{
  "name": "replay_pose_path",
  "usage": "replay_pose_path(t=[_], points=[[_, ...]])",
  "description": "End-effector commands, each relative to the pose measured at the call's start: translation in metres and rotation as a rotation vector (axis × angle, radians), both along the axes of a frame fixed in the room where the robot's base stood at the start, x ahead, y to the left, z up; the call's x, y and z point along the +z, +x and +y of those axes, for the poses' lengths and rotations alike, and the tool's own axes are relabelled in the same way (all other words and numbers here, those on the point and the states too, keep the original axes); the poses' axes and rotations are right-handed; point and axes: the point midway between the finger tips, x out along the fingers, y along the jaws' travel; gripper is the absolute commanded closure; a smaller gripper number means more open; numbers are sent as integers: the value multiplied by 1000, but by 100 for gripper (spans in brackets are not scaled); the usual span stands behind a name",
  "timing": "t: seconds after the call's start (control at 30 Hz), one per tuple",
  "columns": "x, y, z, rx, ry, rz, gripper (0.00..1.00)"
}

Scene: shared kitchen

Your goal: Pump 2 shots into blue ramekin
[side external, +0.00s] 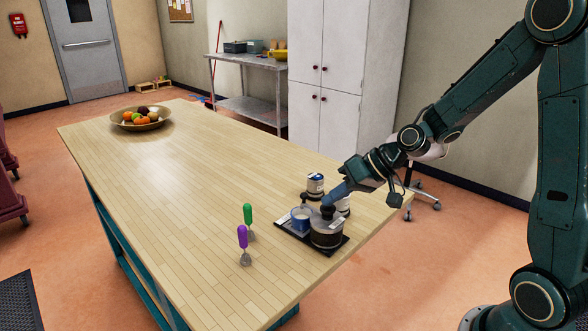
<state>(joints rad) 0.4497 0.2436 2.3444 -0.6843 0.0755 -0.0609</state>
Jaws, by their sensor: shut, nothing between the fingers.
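The blue ramekin (301,224) stands on a dark tray (283,229) near the table's right edge, with something pale inside. Right beside it is a wide, dark-and-clear container (326,238) with a black knob-like top (328,211), seemingly its pump head. My gripper (331,203) is shut and empty, pointing down at this black top. At this size I cannot tell whether it touches the top or is just above it. My gripper partly hides a pale container (343,207) behind it.
A fruit bowl (128,123) is at the far end. The middle of the wooden table (190,170) is clear.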

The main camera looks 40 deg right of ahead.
Motion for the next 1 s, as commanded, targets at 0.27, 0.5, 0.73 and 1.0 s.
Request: replay_pose_path(t=[0.27, 0.5, 0.73, 1.0], points=[[12, -1, 0, 1, -1, 1, 100], [22, 0, 0, 1, -1, 0, 100], [26, 0, 0, -1, 0, -1, 100], [26, 0, 0, 0, -1, -1, 100]])
